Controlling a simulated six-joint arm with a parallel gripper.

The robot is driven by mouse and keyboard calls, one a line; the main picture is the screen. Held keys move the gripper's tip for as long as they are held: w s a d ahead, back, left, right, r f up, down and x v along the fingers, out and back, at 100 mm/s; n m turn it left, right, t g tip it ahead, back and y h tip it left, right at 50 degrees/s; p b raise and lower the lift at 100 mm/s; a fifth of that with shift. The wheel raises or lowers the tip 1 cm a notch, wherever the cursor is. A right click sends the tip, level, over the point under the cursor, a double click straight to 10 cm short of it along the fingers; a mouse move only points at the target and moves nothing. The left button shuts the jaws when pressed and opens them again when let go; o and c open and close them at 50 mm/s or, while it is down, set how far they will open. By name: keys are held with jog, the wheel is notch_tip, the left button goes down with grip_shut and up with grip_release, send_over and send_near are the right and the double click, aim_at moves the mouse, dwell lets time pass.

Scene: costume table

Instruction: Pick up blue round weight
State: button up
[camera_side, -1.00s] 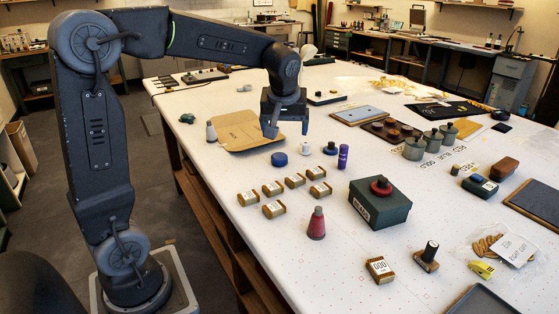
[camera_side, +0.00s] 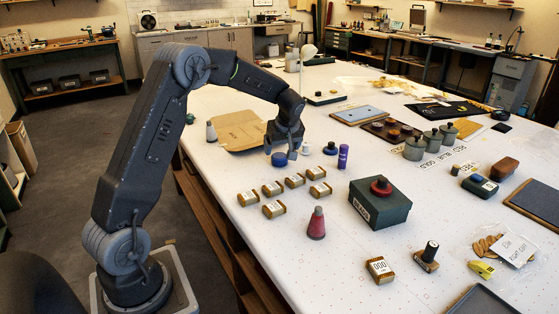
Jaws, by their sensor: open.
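The blue round weight (camera_side: 279,160) is a small flat disc lying on the white table. My gripper (camera_side: 280,150) points down right at it, with one finger just above or behind the weight and another to its right. The fingers are open. Whether they touch the weight cannot be told from this view.
A white-based knob (camera_side: 305,149), a dark blue knob (camera_side: 330,148) and a purple cylinder (camera_side: 343,157) stand close to the right. Several small labelled blocks (camera_side: 273,188) lie in front. A brown card sheet (camera_side: 236,133) lies behind left. A dark green box (camera_side: 380,204) stands front right.

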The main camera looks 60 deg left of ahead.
aim_at(280, 156)
jog(key=shift+x, duration=2.75)
jog(key=shift+w+r, duration=0.1)
jog(key=c, duration=1.2)
